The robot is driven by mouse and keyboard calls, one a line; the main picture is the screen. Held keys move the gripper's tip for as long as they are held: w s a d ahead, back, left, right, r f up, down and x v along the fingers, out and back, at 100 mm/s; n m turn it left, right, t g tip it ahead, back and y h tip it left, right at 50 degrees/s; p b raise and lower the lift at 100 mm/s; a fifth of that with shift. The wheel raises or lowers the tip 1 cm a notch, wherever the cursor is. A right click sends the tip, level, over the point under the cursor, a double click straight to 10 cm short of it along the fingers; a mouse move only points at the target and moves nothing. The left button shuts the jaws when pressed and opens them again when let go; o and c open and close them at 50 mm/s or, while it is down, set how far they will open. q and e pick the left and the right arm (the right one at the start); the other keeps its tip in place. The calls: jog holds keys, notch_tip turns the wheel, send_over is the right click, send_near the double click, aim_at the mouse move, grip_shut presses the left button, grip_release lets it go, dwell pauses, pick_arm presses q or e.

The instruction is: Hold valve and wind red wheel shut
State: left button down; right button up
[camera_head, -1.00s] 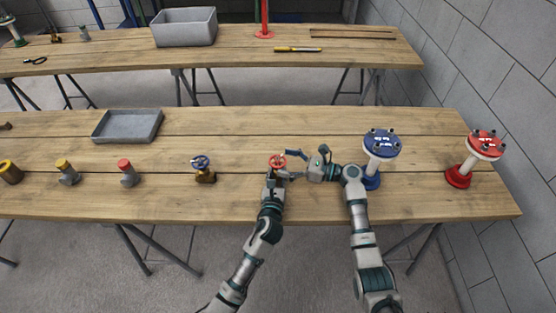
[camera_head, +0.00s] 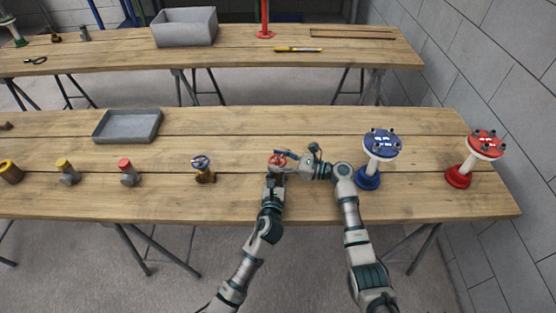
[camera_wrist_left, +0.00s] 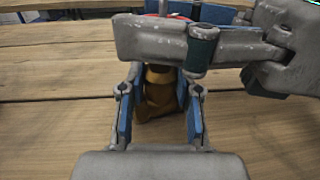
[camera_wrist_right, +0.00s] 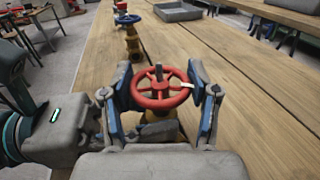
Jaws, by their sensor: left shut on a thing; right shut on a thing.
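The red wheel (camera_head: 277,160) sits on top of a brass valve on the front table. In the right wrist view the red wheel (camera_wrist_right: 161,88) lies between the fingers of my right gripper (camera_wrist_right: 163,85), which are shut on its rim from both sides. The brass valve body (camera_wrist_left: 158,95) stands upright between the blue-padded fingers of my left gripper (camera_wrist_left: 160,105), which is shut on it. My right gripper (camera_head: 290,158) reaches in from the right above my left one. In the left wrist view a grey gripper part hides most of the wheel.
A blue-wheeled valve (camera_head: 203,168) stands to the left on the same table. A blue flanged stand (camera_head: 380,145) and a red flanged stand (camera_head: 484,145) stand to the right. A grey tray (camera_head: 128,125) lies at the back left. The wood behind the wheel is clear.

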jog(key=shift+w+f+m+t, duration=0.1)
jog(key=shift+m+t, duration=0.2)
jog(key=shift+t, duration=0.3)
jog(key=m+t+h, duration=0.2)
jog(key=m+t, duration=0.1)
jog(key=t, duration=0.1)
jog(key=shift+h, duration=0.4)
jog(key=shift+m+t+h, duration=1.2)
jog(key=shift+t, duration=0.3)
jog(key=shift+d, duration=0.1)
jog(key=o, duration=1.2)
jog(key=v, duration=1.2)
